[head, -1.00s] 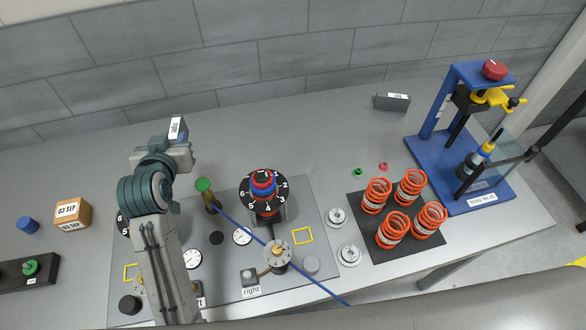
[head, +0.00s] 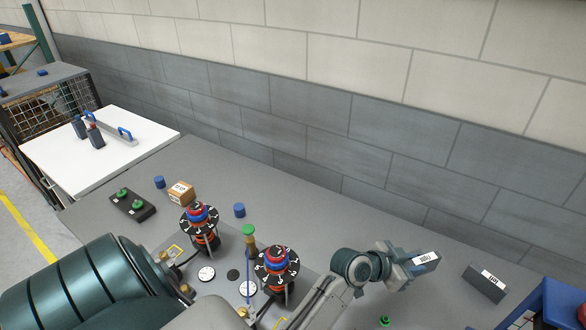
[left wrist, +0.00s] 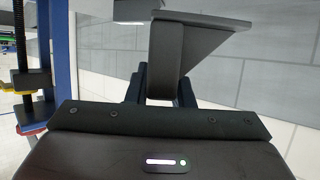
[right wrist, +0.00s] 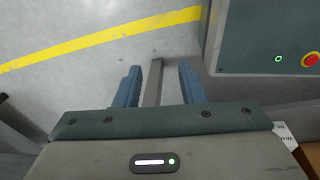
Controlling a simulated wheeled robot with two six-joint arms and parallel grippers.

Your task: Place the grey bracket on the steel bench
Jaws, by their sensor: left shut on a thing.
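My left gripper (head: 402,263) is shut on a grey bracket (head: 427,264) with a white label and holds it above the steel bench (head: 330,215). In the left wrist view the bracket (left wrist: 168,50) is a bent grey plate between the blue fingers. A second grey bracket (head: 484,283), also labelled, stands on the bench to the right, apart from the held one. My right gripper (right wrist: 157,85) shows only in its own wrist view, open above the floor, with a narrow grey bar visible between its fingers.
Two black numbered dials with red and blue tops (head: 276,262) (head: 198,215) stand on the bench, with a green-topped post (head: 249,238) between them. A blue press (head: 545,305) is at the lower right. A white table (head: 60,165) stands at the left.

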